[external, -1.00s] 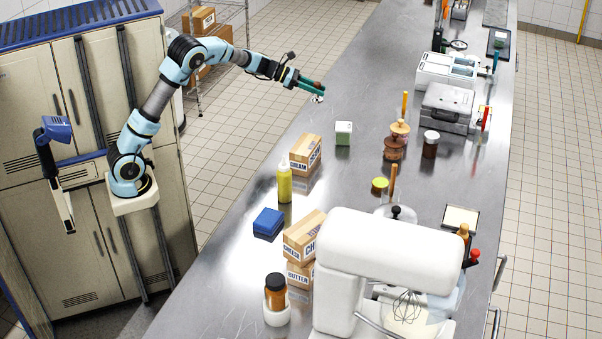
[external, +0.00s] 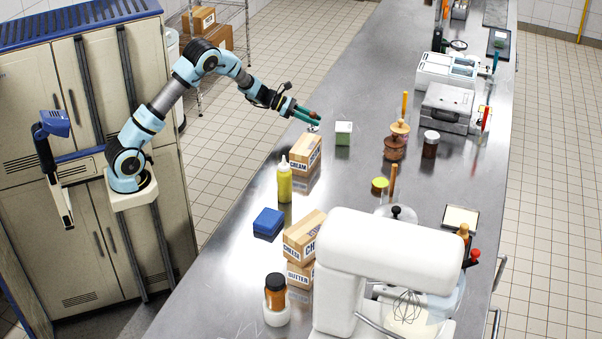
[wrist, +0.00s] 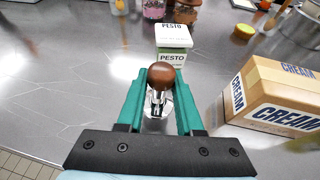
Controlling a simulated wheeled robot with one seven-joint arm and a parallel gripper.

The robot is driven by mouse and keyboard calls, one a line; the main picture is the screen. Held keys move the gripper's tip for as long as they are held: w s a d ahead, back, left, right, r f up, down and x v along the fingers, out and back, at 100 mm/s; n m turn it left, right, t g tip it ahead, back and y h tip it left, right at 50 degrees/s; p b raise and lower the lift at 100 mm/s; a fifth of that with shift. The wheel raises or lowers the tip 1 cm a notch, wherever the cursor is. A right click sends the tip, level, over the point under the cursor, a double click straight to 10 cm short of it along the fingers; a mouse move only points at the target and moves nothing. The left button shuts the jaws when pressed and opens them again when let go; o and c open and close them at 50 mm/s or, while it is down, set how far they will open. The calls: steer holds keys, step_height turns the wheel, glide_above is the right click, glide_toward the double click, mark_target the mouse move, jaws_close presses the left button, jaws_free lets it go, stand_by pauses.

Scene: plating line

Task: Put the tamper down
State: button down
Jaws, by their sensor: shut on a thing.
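The tamper (wrist: 161,76) has a brown rounded wooden knob and a shiny metal body. In the wrist view it stands upright between the green fingers of my gripper (wrist: 160,100), which is shut on it. In the external view my gripper (external: 307,114) is low over the counter's left edge, with the tamper's metal foot just under the fingers. I cannot tell whether the foot touches the steel counter (wrist: 60,70). The tamper's lower part is partly hidden by the fingers.
A pesto box (wrist: 172,42) stands just beyond the tamper. A cream carton (wrist: 275,95) is close on the right; it also shows in the external view (external: 305,153). A yellow bottle (external: 284,183) stands nearer the camera. The counter left of the gripper is bare in the wrist view.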

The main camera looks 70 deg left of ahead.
steer(key=shift+f, duration=1.25)
steer(key=shift+f, duration=0.15)
steer(key=c, duration=0.6)
jaws_free()
steer(key=shift+o, duration=0.2)
